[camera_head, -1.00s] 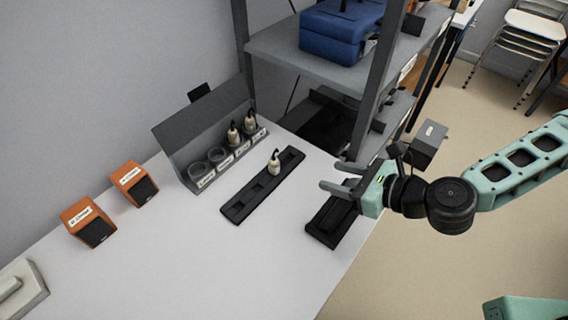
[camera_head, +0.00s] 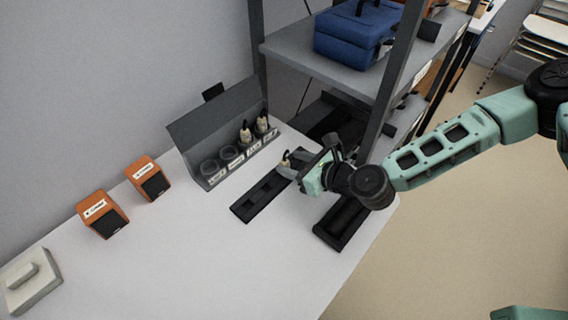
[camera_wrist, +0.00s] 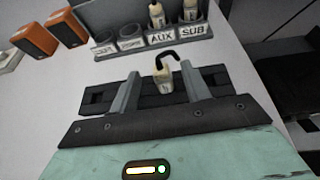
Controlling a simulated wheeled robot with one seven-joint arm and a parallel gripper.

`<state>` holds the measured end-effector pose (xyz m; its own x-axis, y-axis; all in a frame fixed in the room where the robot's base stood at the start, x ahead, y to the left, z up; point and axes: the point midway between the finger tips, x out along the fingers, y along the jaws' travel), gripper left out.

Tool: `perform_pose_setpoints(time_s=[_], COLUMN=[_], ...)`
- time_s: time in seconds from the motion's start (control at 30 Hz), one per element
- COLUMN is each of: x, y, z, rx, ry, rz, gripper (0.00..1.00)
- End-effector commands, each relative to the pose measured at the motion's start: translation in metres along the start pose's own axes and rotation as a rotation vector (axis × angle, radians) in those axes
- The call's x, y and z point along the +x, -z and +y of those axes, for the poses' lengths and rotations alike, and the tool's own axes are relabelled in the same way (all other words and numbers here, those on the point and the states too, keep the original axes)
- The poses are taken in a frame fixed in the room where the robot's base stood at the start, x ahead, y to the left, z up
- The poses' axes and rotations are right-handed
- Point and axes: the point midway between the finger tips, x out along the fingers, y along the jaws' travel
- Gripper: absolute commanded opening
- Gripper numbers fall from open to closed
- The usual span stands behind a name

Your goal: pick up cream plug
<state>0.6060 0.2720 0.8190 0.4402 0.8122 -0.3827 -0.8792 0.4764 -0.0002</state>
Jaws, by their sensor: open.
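A cream plug (camera_wrist: 164,79) with a black curved cable stands upright in the black slotted tray (camera_wrist: 95,102). In the head view, this plug (camera_head: 285,160) is partly hidden by my gripper (camera_head: 288,166). In the wrist view, my gripper (camera_wrist: 160,72) is open, with one finger on each side of the plug and a gap on both sides. I cannot tell how far the fingertips reach past it. Two similar cream plugs (camera_head: 245,135) (camera_head: 262,124) stand in the grey holder's cups, labelled AUX and SUB in the wrist view.
The grey holder (camera_head: 215,118) stands behind the tray, its two left cups empty. Two orange speakers (camera_head: 103,214) (camera_head: 148,178) stand to the left. A second black tray (camera_head: 340,225) lies near the table's right edge. A shelf (camera_head: 330,65) with a blue case (camera_head: 352,38) rises behind my gripper.

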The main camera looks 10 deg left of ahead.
Motion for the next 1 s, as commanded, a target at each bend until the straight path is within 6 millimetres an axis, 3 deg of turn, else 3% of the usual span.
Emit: perform_pose_setpoints(time_s=[0.17,0.4,0.6,0.87,1.0], x=[0.018,0.02,0.02,0.019,0.015], y=[0.0,0.001,0.001,0.0,-0.011], z=[0.0,0.0,0.0,0.0,-0.001], rx=[0.0,0.001,0.0,0.0,-0.001], ry=[0.0,0.0,0.0,0.0,0.001], rz=[0.0,0.0,0.0,0.0,-0.001], gripper=[0.47,0.47,0.0,0.0,0.0])
